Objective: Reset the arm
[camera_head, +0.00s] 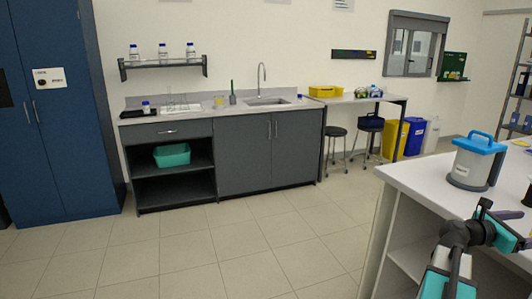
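My arm shows at the lower right, with teal links and dark joints, in front of the white bench (415,180). The end of the arm, with my gripper (504,222), is small and dark near the right edge of the picture. I cannot make out whether its fingers are apart or together. I see nothing clearly held in it.
A white and grey canister with a blue handled lid (476,162) stands on the bench close behind my arm. A blue cabinet (60,110), a sink counter (215,110) and stools (334,134) stand farther off. The tiled floor (220,245) between is clear.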

